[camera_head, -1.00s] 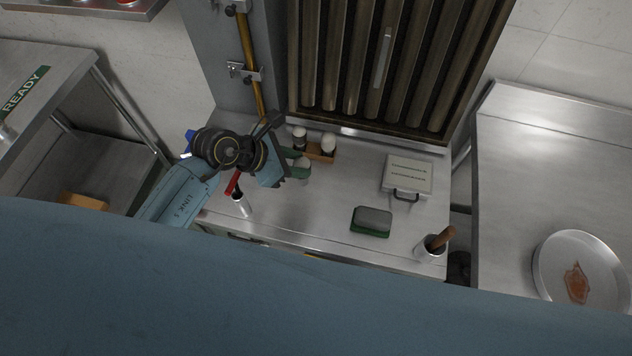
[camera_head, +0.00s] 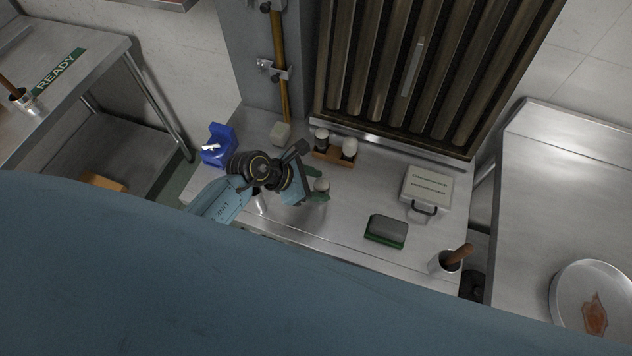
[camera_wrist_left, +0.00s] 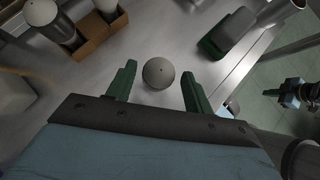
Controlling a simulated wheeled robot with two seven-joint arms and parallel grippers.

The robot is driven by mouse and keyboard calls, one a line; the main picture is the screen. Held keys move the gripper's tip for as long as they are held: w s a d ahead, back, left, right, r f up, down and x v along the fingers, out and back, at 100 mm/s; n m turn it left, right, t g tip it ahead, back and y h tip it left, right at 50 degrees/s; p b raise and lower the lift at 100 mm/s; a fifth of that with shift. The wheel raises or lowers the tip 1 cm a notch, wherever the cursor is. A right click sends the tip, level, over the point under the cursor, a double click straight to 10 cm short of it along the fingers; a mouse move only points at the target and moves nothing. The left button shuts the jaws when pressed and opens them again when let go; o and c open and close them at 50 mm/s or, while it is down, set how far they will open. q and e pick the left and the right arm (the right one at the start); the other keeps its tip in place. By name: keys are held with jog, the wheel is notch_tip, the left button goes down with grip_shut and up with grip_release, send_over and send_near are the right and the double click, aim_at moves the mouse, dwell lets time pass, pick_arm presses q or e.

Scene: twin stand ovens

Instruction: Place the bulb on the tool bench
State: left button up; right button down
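The bulb shows as a round, pale grey top (camera_wrist_left: 158,73) between the two green fingers of my left gripper in the left wrist view. Gaps show on both sides of it, so the left gripper (camera_wrist_left: 159,88) is open around it and not clamped. In the head view, the bulb (camera_head: 321,185) is a small pale shape at the fingers of the left gripper (camera_head: 318,190), over the steel tool bench (camera_head: 350,205). I cannot tell whether its underside touches the bench. A small blue and dark arm part shows at the right edge of the left wrist view, with its gripper state unclear.
A green-based sponge (camera_head: 386,230), a grey case (camera_head: 427,188) and a cup (camera_head: 446,264) with a brown handle are rightward.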

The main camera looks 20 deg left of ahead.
pick_arm(q)
jog(key=shift+o, duration=0.2)
jog(key=shift+r, duration=0.1)
jog(key=v, duration=1.2)
